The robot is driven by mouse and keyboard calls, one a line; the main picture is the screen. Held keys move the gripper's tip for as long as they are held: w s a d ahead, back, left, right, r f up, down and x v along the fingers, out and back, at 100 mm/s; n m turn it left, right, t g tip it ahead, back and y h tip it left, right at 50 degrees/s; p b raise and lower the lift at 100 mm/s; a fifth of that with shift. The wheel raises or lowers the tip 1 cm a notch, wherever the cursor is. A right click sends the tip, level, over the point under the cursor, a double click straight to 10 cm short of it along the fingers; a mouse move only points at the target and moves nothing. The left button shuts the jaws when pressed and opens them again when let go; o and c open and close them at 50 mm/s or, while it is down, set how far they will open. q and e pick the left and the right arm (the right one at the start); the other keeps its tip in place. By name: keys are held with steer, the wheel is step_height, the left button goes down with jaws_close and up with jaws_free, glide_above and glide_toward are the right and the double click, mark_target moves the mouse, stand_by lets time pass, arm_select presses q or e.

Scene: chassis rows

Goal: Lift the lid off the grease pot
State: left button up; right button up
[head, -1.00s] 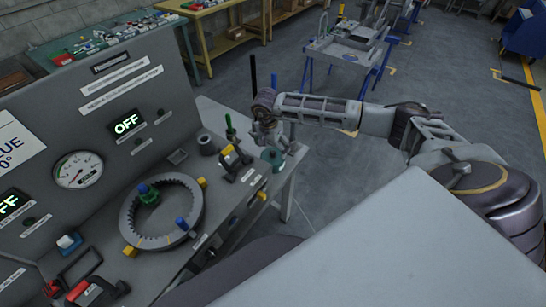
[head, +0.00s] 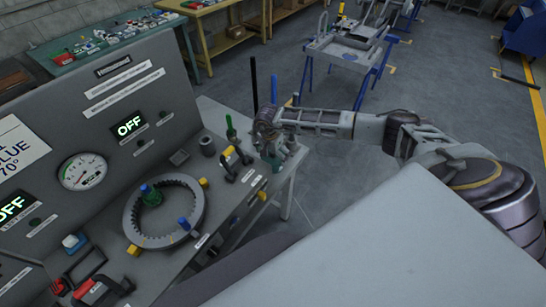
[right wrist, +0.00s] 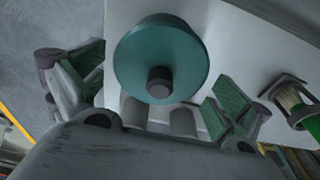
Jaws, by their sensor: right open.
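The grease pot's round teal lid (right wrist: 162,55) with a dark knob (right wrist: 159,82) shows in the right wrist view, on a pale surface. My right gripper (right wrist: 155,98) is open, with green-padded fingers to the left and right of the knob, apart from it. In the head view my right gripper (head: 275,150) is over the pot at the bench's right corner and hides most of it. The pot's body is hidden under the lid in the wrist view. My left gripper is not in view.
A brush (right wrist: 292,102) in a holder stands right of the lid. A toothed ring (head: 133,222), a yellow-topped clamp (head: 232,160) and a grey cylinder (head: 207,145) are left of my right gripper. A sloped panel with a gauge (head: 83,172) rises behind. Open floor lies right.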

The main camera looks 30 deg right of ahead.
steer(key=shift+c, duration=0.3)
steer(key=shift+s, duration=0.1)
steer(key=c, duration=0.9)
steer(key=shift+s, duration=0.15)
steer(key=shift+c, duration=0.4)
